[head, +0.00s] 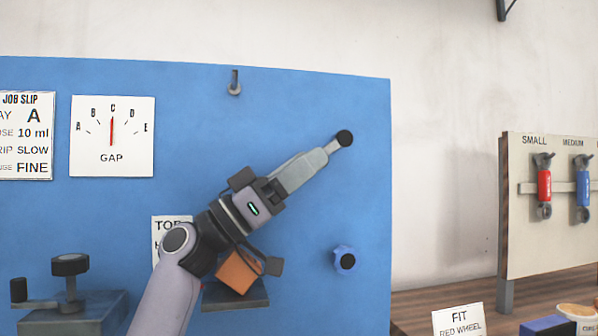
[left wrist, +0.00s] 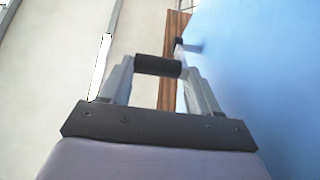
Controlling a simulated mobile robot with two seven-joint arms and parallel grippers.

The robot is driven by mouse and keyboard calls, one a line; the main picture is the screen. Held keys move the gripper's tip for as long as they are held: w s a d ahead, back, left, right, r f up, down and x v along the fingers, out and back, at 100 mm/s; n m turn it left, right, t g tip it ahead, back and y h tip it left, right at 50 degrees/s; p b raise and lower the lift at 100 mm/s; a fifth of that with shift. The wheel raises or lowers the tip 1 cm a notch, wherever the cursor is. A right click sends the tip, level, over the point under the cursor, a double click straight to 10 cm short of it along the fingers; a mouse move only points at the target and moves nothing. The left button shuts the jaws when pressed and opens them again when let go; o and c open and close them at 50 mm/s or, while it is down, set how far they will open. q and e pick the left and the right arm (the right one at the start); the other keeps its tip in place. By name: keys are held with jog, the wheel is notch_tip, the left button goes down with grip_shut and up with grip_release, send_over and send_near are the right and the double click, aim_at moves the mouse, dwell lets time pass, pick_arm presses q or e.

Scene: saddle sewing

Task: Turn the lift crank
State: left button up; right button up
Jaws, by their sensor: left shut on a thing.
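My left gripper (head: 338,144) reaches up and to the right across the blue panel. It is shut on a black cylindrical handle (head: 344,138), which I take to be the crank's grip. In the left wrist view the handle (left wrist: 158,66) lies crosswise between the two grey fingers. The rest of the crank is hidden or cannot be told apart from the fingers. The GAP dial (head: 112,136) on the panel has its red needle at C. My right gripper is not in view.
A blue knob (head: 345,260) sticks out of the panel at lower right. An orange block (head: 238,272) is on a dark ledge below my wrist. A dark device with black knobs (head: 70,265) stands at lower left. A tool board (head: 550,220) is at right.

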pick_arm(q)
jog(key=shift+s+d+f+g, duration=0.15)
jog(key=shift+d+f+g, duration=0.15)
jog(key=shift+d+g, duration=0.1)
jog(key=o, duration=1.1)
jog(key=shift+o, duration=1.2)
jog(key=shift+s+a, duration=0.1)
jog(key=shift+r, duration=0.15)
jog(key=shift+a, duration=0.15)
